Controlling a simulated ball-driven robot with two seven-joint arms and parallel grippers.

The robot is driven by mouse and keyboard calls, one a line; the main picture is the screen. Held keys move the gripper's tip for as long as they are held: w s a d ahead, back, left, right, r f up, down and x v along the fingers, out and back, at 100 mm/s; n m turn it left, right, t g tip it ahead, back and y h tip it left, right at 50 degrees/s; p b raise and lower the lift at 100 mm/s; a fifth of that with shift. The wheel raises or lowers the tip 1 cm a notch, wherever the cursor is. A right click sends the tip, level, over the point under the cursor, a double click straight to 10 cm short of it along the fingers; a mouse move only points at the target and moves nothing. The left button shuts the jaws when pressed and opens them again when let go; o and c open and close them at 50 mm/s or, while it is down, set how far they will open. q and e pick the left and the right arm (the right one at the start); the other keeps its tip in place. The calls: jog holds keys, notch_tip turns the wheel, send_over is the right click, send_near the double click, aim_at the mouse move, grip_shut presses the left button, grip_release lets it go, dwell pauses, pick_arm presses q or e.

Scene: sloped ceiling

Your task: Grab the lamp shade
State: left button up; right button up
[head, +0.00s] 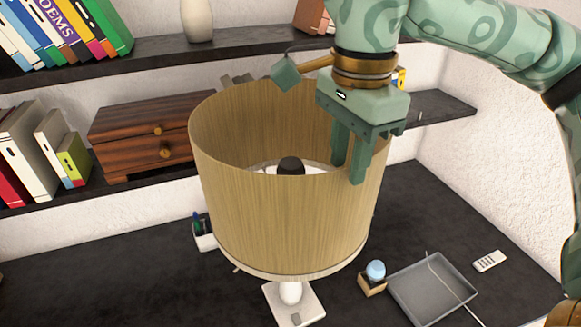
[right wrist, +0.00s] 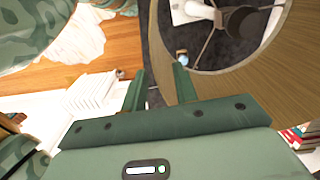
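The lamp shade (head: 285,215) is a large tan, wood-grained drum, open at the top, on a lamp with a white base (head: 294,303). My right gripper (head: 348,172) points down at the right part of its near rim. Its fingers are apart, with one appearing to be inside the rim and one outside. In the right wrist view the shade wall (right wrist: 255,68) lies beside the right-hand finger of my gripper (right wrist: 158,85). No clear grip shows, and I cannot tell whether a finger touches the wall. My left gripper is not in view.
The lamp stands on a dark desk (head: 110,260). A grey tray (head: 432,285), a small box with a blue ball (head: 375,270) and a remote (head: 489,261) lie to its right. Shelves with books (head: 45,150) and a wooden drawer box (head: 135,130) are behind left.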

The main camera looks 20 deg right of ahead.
aim_at(346, 186)
jog(key=f, duration=0.4)
jog(key=shift+s+d+f+p, duration=0.1)
jog(key=shift+s+f+p, duration=0.1)
jog(key=shift+f+p, duration=0.2)
jog(key=shift+c, duration=0.6)
jog(key=shift+a, duration=0.2)
grip_shut()
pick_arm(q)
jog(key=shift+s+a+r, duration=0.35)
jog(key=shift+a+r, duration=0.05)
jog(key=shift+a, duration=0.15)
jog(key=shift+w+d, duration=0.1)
pick_arm(e)
jog(key=shift+d, duration=0.1)
